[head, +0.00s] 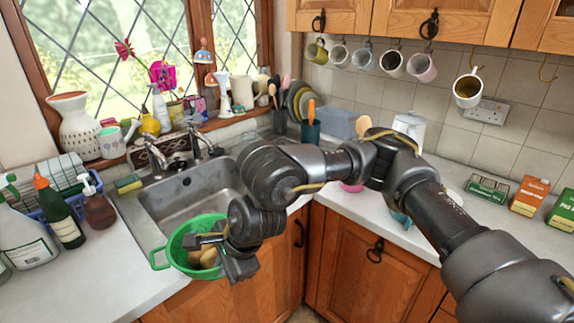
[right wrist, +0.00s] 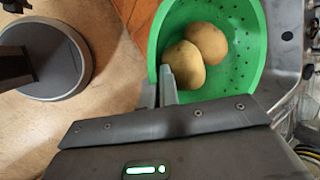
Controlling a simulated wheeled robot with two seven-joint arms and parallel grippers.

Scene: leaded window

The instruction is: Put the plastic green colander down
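The green plastic colander (head: 176,246) hangs at the front edge of the sink, in front of the cupboard doors, with potatoes (head: 203,257) inside. In the right wrist view the colander (right wrist: 246,72) is seen from above, with two potatoes (right wrist: 206,43) lying in it. My right gripper (head: 217,247) is at the colander's right side in the head view. In the right wrist view its fingers (right wrist: 165,85) are shut on the colander's rim. Whether the colander touches the counter edge is hard to tell. My left gripper is not in view.
The empty metal sink (head: 180,205) lies behind the colander. The counter left of it has a clear front part (head: 95,275), with a spray bottle (head: 25,235), a green bottle (head: 58,215) and a dish rack (head: 60,180) behind. Boxes (head: 529,196) stand at the right.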

